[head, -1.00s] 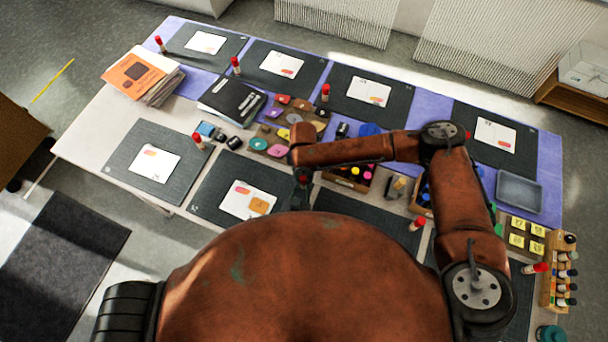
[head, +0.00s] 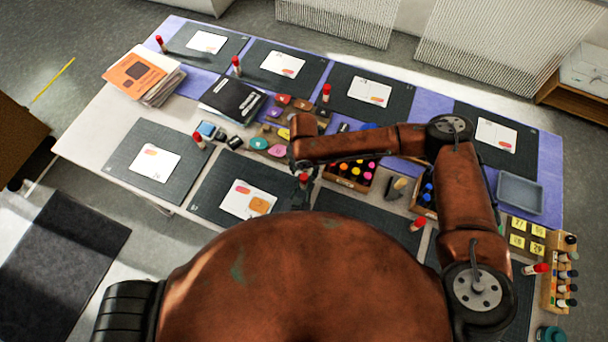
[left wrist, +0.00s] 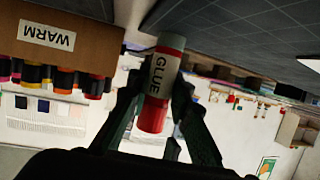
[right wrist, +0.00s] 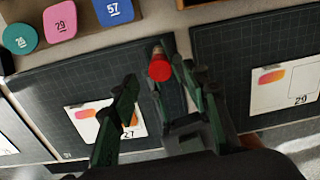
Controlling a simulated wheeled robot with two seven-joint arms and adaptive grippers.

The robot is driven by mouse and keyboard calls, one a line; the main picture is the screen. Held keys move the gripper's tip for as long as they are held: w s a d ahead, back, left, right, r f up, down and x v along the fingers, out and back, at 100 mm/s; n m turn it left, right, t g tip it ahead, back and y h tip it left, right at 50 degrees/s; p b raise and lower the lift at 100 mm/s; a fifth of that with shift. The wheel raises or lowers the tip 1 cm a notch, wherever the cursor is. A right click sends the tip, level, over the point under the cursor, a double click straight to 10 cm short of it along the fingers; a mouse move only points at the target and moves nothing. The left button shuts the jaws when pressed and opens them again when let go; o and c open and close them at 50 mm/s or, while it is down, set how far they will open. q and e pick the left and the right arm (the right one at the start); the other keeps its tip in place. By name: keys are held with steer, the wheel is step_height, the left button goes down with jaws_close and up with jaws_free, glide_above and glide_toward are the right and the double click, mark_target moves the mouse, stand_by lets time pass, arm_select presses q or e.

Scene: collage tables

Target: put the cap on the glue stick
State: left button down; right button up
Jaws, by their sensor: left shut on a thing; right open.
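The glue stick (left wrist: 163,72) has a white GLUE label and a grey end at the mat; the left wrist view is upside down. My left gripper (left wrist: 157,88) is shut around its barrel. The red cap (left wrist: 152,116) sits on the stick's upper end, in line with the barrel. It also shows from above in the right wrist view (right wrist: 159,69) and in the head view (head: 303,178). My right gripper (right wrist: 162,80) is open, with its fingers apart around and above the cap.
A crate labelled WARM (left wrist: 70,36) with bottles stands beside the stick. Round and square colour tags (right wrist: 60,22) lie beyond it. Dark mats (right wrist: 60,100) with cards lie on both sides. Other red-capped glue sticks (head: 199,138) stand around the tables.

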step_height(320, 180, up, 8)
stand_by(0.4)
arm_select(q)
steer(key=c, duration=1.7)
jaws_free()
steer(key=v, duration=1.2)
